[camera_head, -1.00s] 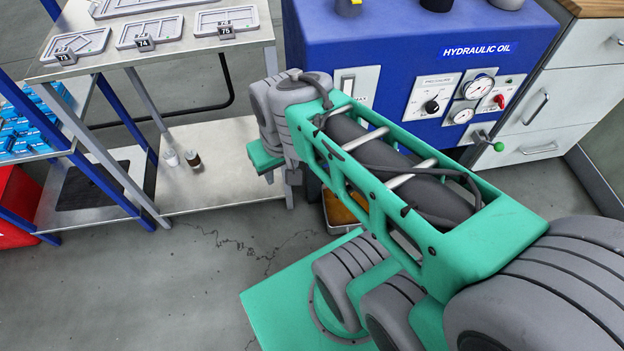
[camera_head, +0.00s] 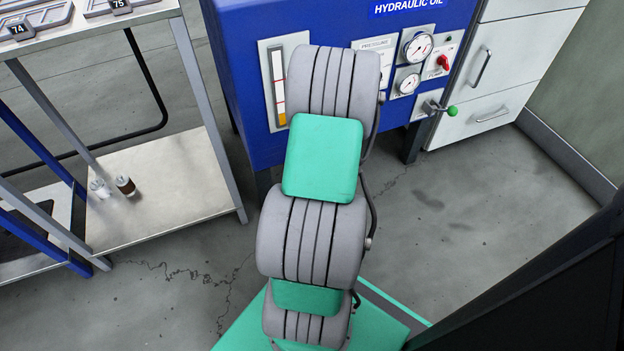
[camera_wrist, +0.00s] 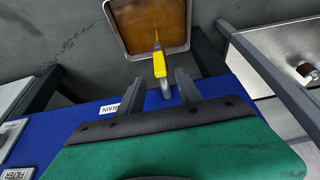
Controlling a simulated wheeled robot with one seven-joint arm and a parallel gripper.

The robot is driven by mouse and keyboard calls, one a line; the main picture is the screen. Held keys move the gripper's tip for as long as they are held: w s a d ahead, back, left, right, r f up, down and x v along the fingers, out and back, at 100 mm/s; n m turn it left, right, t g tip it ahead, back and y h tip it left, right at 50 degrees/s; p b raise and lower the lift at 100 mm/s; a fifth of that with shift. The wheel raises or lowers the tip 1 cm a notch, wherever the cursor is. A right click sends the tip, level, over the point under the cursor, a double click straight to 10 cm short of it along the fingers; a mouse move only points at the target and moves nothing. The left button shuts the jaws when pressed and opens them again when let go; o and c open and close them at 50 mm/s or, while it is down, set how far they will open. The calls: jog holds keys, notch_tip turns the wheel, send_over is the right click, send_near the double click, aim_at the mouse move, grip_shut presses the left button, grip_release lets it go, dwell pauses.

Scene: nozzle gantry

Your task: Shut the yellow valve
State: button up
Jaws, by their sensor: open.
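In the wrist view the yellow valve's lever (camera_wrist: 159,63) points away from the blue cabinet, at the end of a grey metal spout. My gripper (camera_wrist: 160,77) is open, with one dark finger on each side of the spout and lever in the picture. The fingers look apart from the lever, and I cannot tell how far off it is in depth. A thin brownish line, like a stream of oil, runs from the lever's tip over the tray. In the head view my arm hides the gripper and the yellow valve.
A metal tray (camera_wrist: 122,46) of brown oil lies on the floor beyond the lever. The blue hydraulic oil cabinet (camera_head: 235,75) carries gauges and a green-knobbed lever (camera_head: 452,111). A metal shelf table (camera_head: 185,190) stands on the left, white drawers (camera_head: 500,80) on the right.

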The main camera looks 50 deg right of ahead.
jog(key=b+x, duration=0.3)
jog(key=x, duration=0.4)
jog(key=shift+d+f, duration=0.1)
jog(key=shift+f, duration=0.1)
jog(key=shift+w, duration=0.1)
jog(key=shift+c, duration=0.2)
grip_shut()
dwell(0.8)
